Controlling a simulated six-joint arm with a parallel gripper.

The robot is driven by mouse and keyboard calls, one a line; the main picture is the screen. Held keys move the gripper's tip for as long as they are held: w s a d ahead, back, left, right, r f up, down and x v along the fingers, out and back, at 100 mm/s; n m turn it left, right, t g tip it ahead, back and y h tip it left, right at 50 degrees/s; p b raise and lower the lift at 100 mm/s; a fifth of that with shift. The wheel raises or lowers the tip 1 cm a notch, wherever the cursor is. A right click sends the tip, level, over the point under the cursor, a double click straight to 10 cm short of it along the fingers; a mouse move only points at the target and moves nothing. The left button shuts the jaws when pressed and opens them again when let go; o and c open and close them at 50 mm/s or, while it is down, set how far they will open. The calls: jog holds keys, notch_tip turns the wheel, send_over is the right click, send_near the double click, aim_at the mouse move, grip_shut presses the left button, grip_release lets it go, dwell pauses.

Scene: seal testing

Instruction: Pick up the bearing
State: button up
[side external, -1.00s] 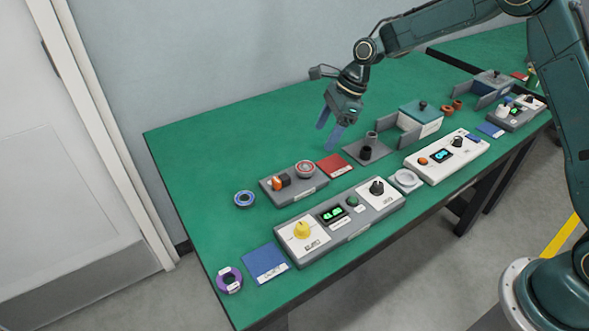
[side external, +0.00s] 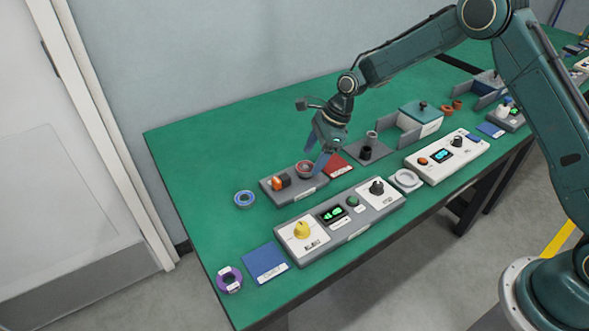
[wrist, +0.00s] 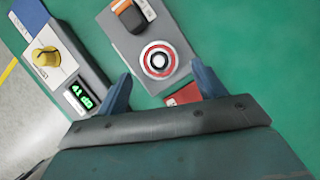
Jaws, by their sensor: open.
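A small blue ring with a pale centre (side external: 245,199), which looks like the bearing, lies flat on the green table, left of a grey box with an orange-and-black switch (side external: 281,182). The ring does not show in the wrist view. My gripper (side external: 316,169) is open, its blue fingers pointing down near the right end of that box, to the right of the ring. In the wrist view the open fingers (wrist: 161,82) have nothing between them that they hold. A round red-and-white part (wrist: 159,60) on the grey box shows ahead of them.
A long control panel with a yellow knob (side external: 303,231) stands in front. A purple ring (side external: 229,280) and blue card (side external: 265,263) lie at the near left. A red card (side external: 338,165) lies by the gripper. The table behind the blue ring is clear.

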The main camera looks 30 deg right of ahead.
aim_at(311, 166)
jog(key=shift+x, duration=1)
jog(key=shift+c, duration=0.2)
jog(key=c, duration=1.2)
jog(key=shift+r, duration=0.1)
notch_tip(311, 166, up, 20)
jog(key=shift+f, duration=0.1)
jog(key=shift+r, duration=1.55)
